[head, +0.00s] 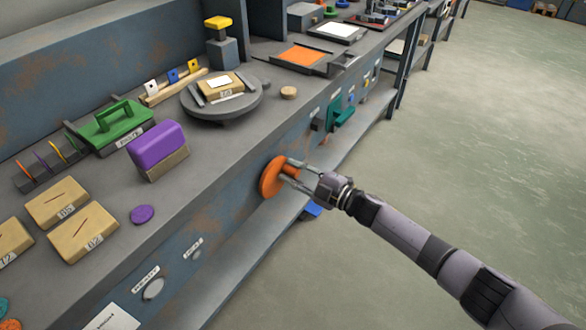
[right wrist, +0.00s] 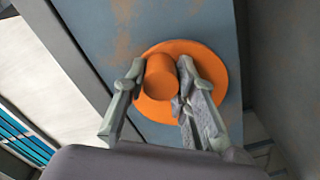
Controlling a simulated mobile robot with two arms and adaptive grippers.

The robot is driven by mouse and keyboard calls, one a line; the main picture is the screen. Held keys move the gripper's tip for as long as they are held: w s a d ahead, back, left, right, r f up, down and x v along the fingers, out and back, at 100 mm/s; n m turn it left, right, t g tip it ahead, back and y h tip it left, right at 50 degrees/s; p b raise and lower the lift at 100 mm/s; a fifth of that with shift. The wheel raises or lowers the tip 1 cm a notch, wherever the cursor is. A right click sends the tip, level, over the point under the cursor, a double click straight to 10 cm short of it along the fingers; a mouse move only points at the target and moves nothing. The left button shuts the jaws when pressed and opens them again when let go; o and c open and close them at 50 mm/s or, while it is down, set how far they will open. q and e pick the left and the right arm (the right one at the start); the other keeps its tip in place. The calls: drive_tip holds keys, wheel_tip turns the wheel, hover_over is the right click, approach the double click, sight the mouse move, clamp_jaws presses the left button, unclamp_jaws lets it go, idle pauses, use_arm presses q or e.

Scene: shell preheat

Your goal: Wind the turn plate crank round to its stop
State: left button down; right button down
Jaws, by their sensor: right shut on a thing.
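The crank is an orange disc (head: 270,179) on the front face of the grey bench. In the right wrist view the orange disc (right wrist: 212,62) carries a round orange knob (right wrist: 161,77) that sticks out towards me. My right gripper (head: 287,173) reaches the disc from the right. In the right wrist view its two fingers (right wrist: 160,90) stand on either side of the knob, shut on it. The turn plate (head: 222,102) is a round grey plate on the bench top, with a labelled tan block (head: 222,86) on it between dark rails. My left gripper is not in view.
A teal handle (head: 342,114) sticks out of the bench front beyond the crank. A lower shelf (head: 262,235) runs below. The floor at right is clear.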

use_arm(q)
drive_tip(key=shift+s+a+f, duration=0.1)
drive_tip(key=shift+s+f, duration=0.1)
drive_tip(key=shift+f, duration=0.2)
use_arm(e)
drive_tip(key=shift+f+m, duration=0.5)
drive_tip(key=shift+m, duration=0.6)
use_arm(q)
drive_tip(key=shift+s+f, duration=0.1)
use_arm(e)
drive_tip(key=shift+f, duration=0.1)
drive_tip(key=c, duration=1.3)
unclamp_jaws()
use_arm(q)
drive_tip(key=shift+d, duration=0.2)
use_arm(e)
drive_tip(key=shift+d, duration=0.1)
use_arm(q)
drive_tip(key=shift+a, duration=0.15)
use_arm(e)
drive_tip(key=v, duration=1.2)
